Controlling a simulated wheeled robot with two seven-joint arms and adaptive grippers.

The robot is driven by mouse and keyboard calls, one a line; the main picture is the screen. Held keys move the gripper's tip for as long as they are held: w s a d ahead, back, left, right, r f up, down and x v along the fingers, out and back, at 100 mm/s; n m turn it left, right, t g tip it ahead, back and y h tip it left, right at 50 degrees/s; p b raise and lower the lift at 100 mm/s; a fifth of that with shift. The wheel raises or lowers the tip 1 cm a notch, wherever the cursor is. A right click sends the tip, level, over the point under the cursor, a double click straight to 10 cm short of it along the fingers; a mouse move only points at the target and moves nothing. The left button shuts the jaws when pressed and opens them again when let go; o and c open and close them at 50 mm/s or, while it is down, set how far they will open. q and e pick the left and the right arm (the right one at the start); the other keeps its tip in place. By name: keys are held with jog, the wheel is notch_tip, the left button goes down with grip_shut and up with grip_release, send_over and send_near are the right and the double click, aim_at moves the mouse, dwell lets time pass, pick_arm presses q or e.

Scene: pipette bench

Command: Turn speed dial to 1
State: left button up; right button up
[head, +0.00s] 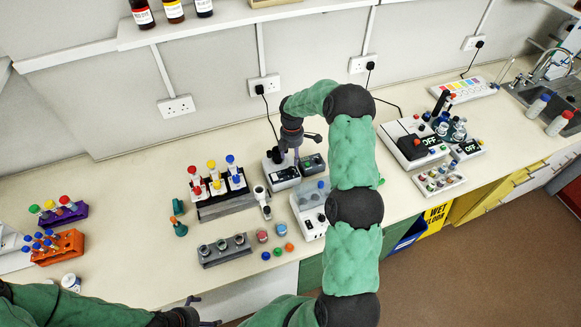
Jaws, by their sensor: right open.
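A small bench device with a dark top and a lit display (286,174) stands on the bench near the middle. A second small unit with a dark front panel (313,163) is right beside it. A speed dial is too small to make out on either one. My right gripper (307,146) is open and empty, pointing down just above and beside these two units. Its arm hides part of the bench to their right. My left gripper (203,311) is low at the bottom edge, with its fingers apart and nothing seen between them.
A white device (311,208) stands in front, partly behind my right arm. A grey rack (224,250) and a tube rack (222,204) stand to the left, with loose caps nearby. Orange (58,248) and purple (60,215) racks stand at far left. More equipment (413,145) stands right.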

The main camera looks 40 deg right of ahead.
aim_at(292, 169)
notch_tip(292, 169, down, 8)
jog(key=shift+w+f+p, duration=0.1)
jog(key=shift+f+p, duration=0.15)
jog(key=shift+p, duration=0.2)
jog(key=shift+c, duration=0.3)
grip_shut()
